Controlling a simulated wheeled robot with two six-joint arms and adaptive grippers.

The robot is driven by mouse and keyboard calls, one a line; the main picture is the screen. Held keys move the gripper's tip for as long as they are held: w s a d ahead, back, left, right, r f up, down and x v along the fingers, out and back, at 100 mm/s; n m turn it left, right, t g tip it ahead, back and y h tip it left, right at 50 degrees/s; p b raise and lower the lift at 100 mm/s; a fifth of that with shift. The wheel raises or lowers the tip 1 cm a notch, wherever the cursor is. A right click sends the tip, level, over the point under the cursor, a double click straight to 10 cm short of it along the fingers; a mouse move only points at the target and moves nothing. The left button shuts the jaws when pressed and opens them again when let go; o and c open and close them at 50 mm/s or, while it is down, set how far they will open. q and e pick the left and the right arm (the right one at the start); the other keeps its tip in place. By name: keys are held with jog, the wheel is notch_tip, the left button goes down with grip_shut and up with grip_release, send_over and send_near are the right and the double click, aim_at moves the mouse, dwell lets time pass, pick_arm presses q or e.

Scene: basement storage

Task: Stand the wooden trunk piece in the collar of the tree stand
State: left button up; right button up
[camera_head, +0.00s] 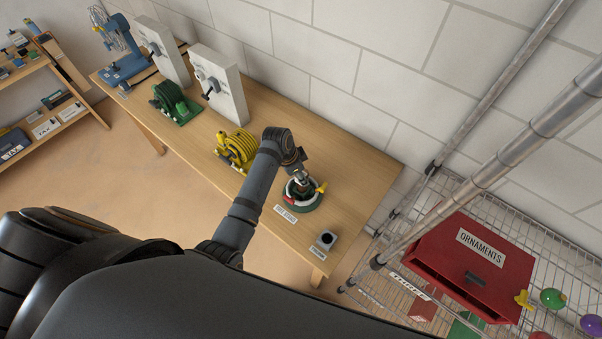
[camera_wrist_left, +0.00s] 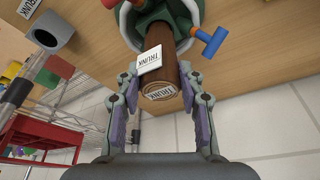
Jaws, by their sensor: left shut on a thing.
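The wooden trunk piece (camera_wrist_left: 170,52) is a brown cylinder with white TRUNK labels on its side and end. In the left wrist view my left gripper (camera_wrist_left: 158,82) has a finger on each side of it and is shut on it. The trunk's far end reaches into the middle of the green tree stand (camera_wrist_left: 128,28), but how deep it sits is hidden. In the head view the stand (camera_head: 303,207) is on the table under my left gripper (camera_head: 300,181). A blue-and-orange screw handle (camera_wrist_left: 213,42) sticks out beside the trunk. My right gripper is out of view.
A grey block with a round hole (camera_head: 327,239) stands near the table's front right edge. A yellow coil (camera_head: 238,147) and green reel (camera_head: 174,103) stand left on the wooden table (camera_head: 355,185). A wire shelf with a red ORNAMENTS box (camera_head: 464,262) is at right.

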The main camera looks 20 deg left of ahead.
pick_arm(q)
jog(key=shift+f+b, duration=0.4)
jog(key=shift+f, duration=0.45)
jog(key=o, duration=1.4)
jog(key=shift+c, duration=0.2)
jog(key=v, duration=1.2)
